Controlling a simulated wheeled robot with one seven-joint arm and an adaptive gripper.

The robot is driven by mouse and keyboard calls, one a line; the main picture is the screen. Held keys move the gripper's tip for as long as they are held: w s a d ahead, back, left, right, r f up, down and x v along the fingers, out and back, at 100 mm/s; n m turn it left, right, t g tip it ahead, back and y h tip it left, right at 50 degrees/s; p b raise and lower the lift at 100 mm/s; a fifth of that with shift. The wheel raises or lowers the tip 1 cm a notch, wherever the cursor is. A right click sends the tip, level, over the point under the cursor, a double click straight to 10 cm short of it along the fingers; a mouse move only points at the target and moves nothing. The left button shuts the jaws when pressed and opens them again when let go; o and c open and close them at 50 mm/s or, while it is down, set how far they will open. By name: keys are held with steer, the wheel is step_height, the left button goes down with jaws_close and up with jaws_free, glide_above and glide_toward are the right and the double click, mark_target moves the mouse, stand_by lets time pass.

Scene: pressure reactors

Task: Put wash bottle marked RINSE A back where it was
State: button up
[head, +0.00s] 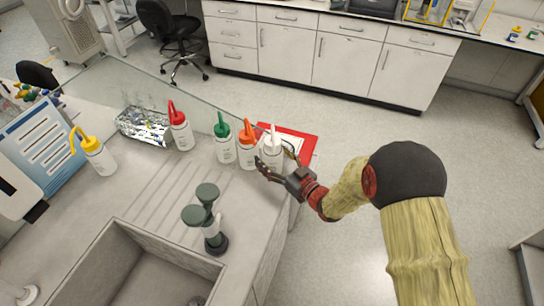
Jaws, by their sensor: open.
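Several white wash bottles with coloured tops stand on the grey bench; their labels are too small to read, so I cannot tell which is RINSE A. A white-topped bottle (272,142) stands at the right end of a row, beside an orange-topped bottle (248,153) and a green-topped bottle (225,149). A red-topped bottle (181,134) stands further left, and a yellow-topped bottle (98,158) at the far left. My gripper (276,161) is open at the white-topped bottle, its fingers around or just in front of the lower body. Contact cannot be told.
A red-edged tray or mat (307,143) lies at the bench's right edge, partly behind the white-topped bottle. The ribbed drainer is clear.

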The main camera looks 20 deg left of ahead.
steer(key=shift+r, duration=0.2)
steer(key=p+v, duration=0.2)
steer(key=v, duration=1)
